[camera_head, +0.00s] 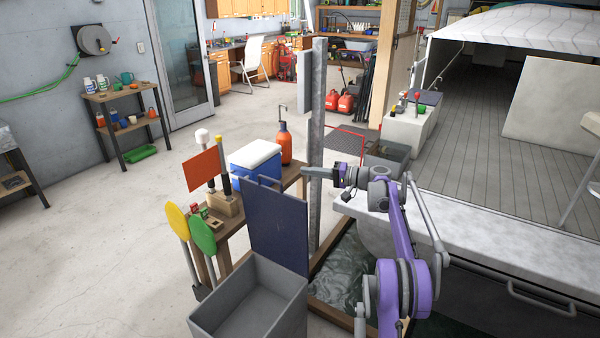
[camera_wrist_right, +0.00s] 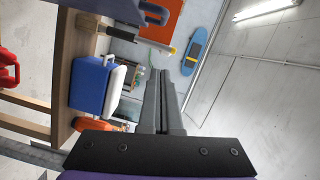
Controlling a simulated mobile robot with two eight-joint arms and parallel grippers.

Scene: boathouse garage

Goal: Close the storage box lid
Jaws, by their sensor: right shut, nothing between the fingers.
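The grey storage box (camera_head: 245,318) stands at the bottom middle of the head view, and its inside looks empty. Its dark blue lid (camera_head: 278,228) stands upright, open, along the far edge of the box. My right gripper (camera_head: 306,171) reaches in from the right, above and to the right of the lid's top edge, apart from it in the picture. Its fingers are shut and empty, and they also show together in the wrist view (camera_wrist_right: 161,78). I cannot make out the lid with certainty in the wrist view. My left gripper is not in view.
A wooden bench (camera_head: 232,226) behind the box holds a blue and white cooler (camera_head: 255,165) and an orange bottle (camera_head: 285,145). A metal post (camera_head: 317,140) rises near my right gripper. Yellow (camera_head: 178,220) and green (camera_head: 202,235) paddles lean at the bench. Water lies right of the box.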

